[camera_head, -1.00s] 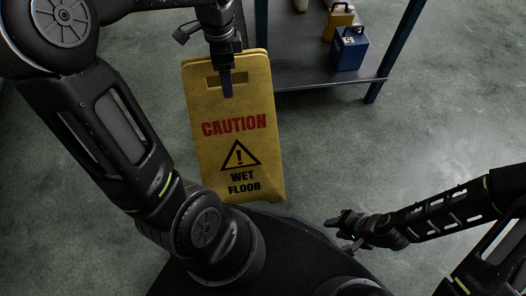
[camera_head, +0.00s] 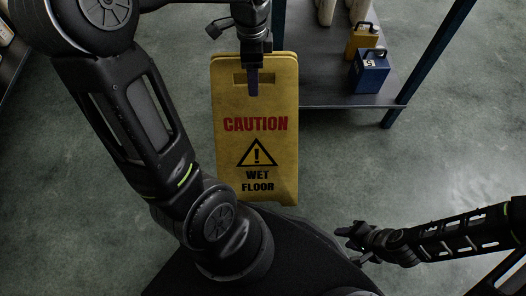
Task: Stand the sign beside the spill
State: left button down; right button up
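The yellow caution wet floor sign (camera_head: 256,160) hangs folded and roughly upright in the picture, front face towards me. My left gripper (camera_head: 253,88) is at its top edge; one finger lies in front of the handle slot, and the other is hidden behind the panel. It is shut on the sign. My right gripper (camera_head: 346,236) is at the lower right, apart from the sign and empty; its finger gap is too small and dark to read. I cannot make out a clear spill; a pale sheen shows on the floor at the right.
A shelf unit (camera_head: 335,97) with blue posts stands behind and right of the sign. It carries a blue can (camera_head: 369,74), a yellow can (camera_head: 362,42) and pale bottles. Open grey floor (camera_head: 455,130) lies to the right. A dark edge of something shows at far left.

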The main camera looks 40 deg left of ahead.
aim_at(256, 125)
pick_arm(q)
jog(key=shift+f+b, duration=0.7)
jog(key=shift+f, duration=1.6)
notch_tip(256, 125, down, 5)
jog(key=shift+b, duration=0.85)
jog(key=shift+c, duration=1)
grip_release()
jog(key=shift+r, duration=0.1)
